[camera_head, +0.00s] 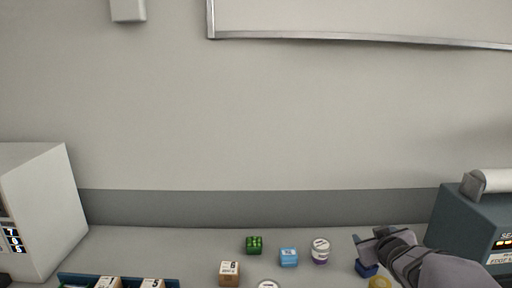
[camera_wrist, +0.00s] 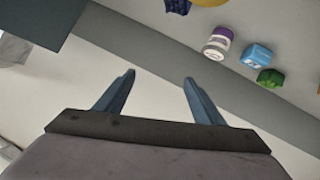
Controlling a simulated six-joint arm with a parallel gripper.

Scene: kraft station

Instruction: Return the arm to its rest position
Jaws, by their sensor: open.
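My gripper (camera_wrist: 158,78) is open and empty in the wrist view, its two blue fingers spread apart. In the head view my gripper (camera_head: 366,240) is at the lower right, over the right part of the table near a dark blue block (camera_head: 366,269). Part of that block is hidden by my gripper. The rest position itself is not marked in either view.
On the table are a green block (camera_head: 254,245), a light blue block (camera_head: 289,257), a white and purple jar (camera_head: 320,251), a cardboard box (camera_head: 230,273) and a yellow item (camera_head: 380,282). A dark machine (camera_head: 470,225) stands right, a white cabinet (camera_head: 40,205) left, a blue tray (camera_head: 72,277) at the front left.

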